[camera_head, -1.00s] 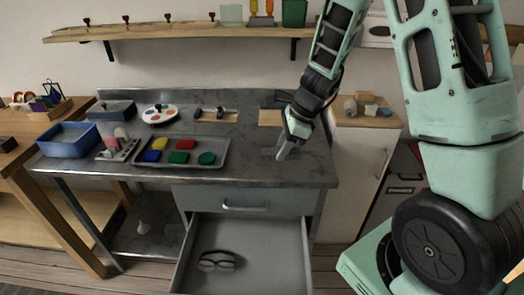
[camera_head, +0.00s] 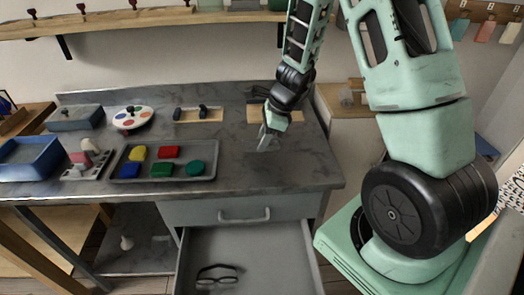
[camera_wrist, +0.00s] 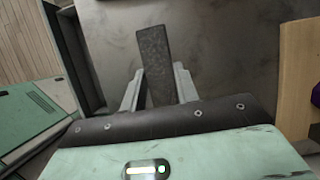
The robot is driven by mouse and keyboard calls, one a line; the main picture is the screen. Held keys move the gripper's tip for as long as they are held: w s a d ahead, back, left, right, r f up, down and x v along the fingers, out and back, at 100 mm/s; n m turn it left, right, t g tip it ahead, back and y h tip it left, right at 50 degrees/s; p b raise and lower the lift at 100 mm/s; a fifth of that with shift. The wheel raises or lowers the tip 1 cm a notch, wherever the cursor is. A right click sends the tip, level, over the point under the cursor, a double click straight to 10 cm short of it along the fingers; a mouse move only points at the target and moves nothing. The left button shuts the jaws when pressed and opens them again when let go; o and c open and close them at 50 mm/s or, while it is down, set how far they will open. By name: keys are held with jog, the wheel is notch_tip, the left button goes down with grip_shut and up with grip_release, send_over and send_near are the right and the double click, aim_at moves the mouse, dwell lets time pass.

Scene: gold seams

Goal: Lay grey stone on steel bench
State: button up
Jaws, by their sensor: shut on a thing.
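The grey stone (camera_wrist: 154,50) is a dark speckled bar in the wrist view, held lengthwise between the two fingers, its far end jutting past the fingertips. My gripper (camera_wrist: 159,72) is shut on it. In the head view my gripper (camera_head: 266,143) points down over the right part of the steel bench (camera_head: 275,172), in front of a small wooden board. The stone is hard to make out there, and I cannot tell whether it touches the bench top. The bench's grey surface also shows beyond the stone in the wrist view (camera_wrist: 220,50).
A tray (camera_head: 205,174) of coloured blocks, a paint palette (camera_head: 133,117) and a blue bin (camera_head: 30,158) stand to the left. The wooden board (camera_head: 285,114) lies behind my gripper. The drawer (camera_head: 250,250) below is open with glasses inside. Bench top around my gripper is bare.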

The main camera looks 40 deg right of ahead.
jog(key=shift+f+b, duration=0.4)
jog(key=shift+f, duration=1.4)
jog(key=shift+f, duration=0.2)
jog(key=o, duration=1.1)
jog(key=shift+r, duration=0.1)
